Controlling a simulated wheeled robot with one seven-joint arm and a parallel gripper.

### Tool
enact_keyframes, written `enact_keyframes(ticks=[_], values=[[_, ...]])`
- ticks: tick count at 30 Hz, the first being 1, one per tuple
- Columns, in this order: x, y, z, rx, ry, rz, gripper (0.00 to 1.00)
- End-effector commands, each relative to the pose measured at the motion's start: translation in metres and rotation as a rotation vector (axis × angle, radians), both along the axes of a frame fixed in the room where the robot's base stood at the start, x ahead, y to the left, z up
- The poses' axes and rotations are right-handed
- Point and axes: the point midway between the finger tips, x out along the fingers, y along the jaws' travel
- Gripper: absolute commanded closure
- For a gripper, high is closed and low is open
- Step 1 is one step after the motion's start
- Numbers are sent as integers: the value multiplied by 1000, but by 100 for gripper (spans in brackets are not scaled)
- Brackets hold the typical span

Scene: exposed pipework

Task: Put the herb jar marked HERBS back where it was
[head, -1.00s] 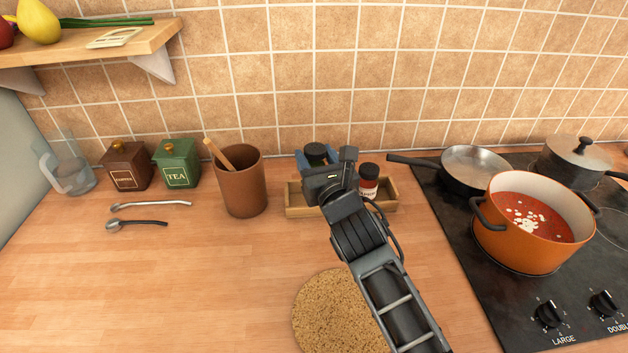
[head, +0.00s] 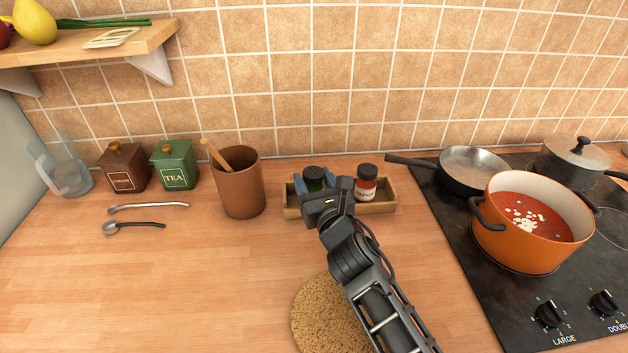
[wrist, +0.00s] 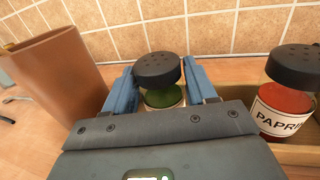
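The herb jar (head: 314,173) has a black perforated lid and green contents. In the wrist view the jar (wrist: 164,97) is upright between my gripper's two blue fingers, with its lid above a pale label whose wording is hidden. My gripper (head: 313,180) appears closed on the jar's sides. The jar is at the left part of a shallow wooden tray (head: 383,208) by the tiled wall. Its base is hidden behind my gripper, so I cannot tell whether it touches the tray floor.
A red paprika jar (head: 366,183) stands in the tray right of my gripper. A brown utensil crock (head: 240,186) stands close to the left. The hob with a pan (head: 474,165) and an orange pot (head: 530,245) is right. A round cork mat (head: 322,318) lies in front.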

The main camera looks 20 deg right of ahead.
Motion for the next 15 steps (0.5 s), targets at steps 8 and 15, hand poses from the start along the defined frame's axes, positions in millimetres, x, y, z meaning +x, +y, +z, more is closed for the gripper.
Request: enact_keyframes(ticks=[8,15], values=[[0,0,0,0,0,0,22],[0,0,4,-1,0,0,22]])
